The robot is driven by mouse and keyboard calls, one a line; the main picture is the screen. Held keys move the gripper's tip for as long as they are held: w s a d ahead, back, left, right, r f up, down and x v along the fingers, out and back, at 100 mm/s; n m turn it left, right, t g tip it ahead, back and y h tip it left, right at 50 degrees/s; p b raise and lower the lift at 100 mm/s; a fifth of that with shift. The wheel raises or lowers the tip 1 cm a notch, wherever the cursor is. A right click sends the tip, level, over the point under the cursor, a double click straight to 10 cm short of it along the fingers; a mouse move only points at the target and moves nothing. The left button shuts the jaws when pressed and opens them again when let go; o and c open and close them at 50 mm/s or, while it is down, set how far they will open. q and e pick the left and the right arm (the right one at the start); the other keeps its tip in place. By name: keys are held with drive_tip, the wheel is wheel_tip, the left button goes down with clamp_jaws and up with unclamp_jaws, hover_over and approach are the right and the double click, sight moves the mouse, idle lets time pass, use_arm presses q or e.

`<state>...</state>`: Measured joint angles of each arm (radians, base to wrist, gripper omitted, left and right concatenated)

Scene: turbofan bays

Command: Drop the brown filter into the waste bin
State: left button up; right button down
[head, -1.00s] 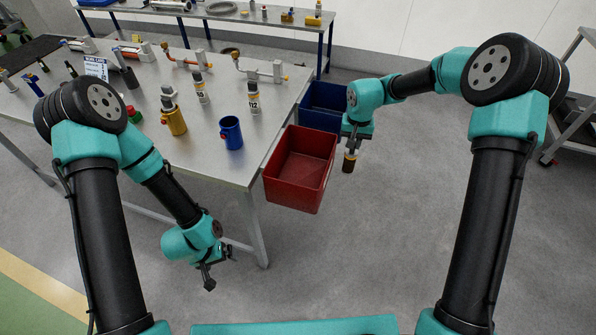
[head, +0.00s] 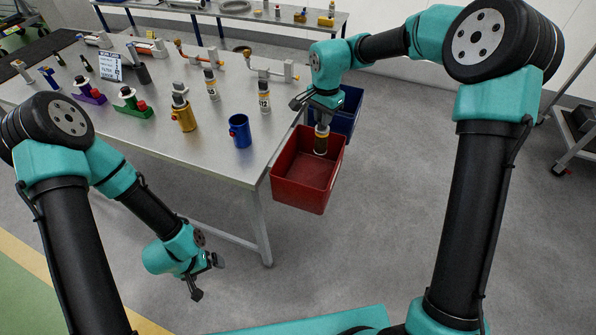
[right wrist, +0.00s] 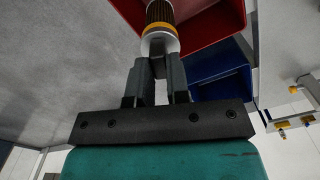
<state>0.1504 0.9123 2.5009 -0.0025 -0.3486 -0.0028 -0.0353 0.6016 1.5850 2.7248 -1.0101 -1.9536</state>
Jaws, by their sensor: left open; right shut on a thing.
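The brown filter (head: 321,142) is a small dark cylinder with a yellow-orange band and a pale end cap. My right gripper (head: 322,124) is shut on it by the pale end and holds it upright, hanging over the far part of the red bin (head: 305,198). In the right wrist view the filter (right wrist: 160,22) sticks out from between the shut fingers (right wrist: 159,68), with the red bin (right wrist: 215,22) behind it. No label shows on either bin. My left gripper (head: 205,280) is open and empty, low in front of the table, away from the bins.
A blue bin (head: 348,112) stands behind the red bin; it also shows in the right wrist view (right wrist: 222,75). Both are beside the right edge of the metal table (head: 200,150).

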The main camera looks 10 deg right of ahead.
sight(318, 128)
drive_tip(key=shift+w+a+m, duration=0.1)
drive_tip(key=shift+a+m, duration=0.2)
drive_tip(key=shift+a, duration=0.45)
drive_tip(key=shift+f, duration=3)
drive_tip(key=c, duration=1)
unclamp_jaws()
wheel_tip(318, 128, up, 17)
drive_tip(key=shift+r, duration=0.2)
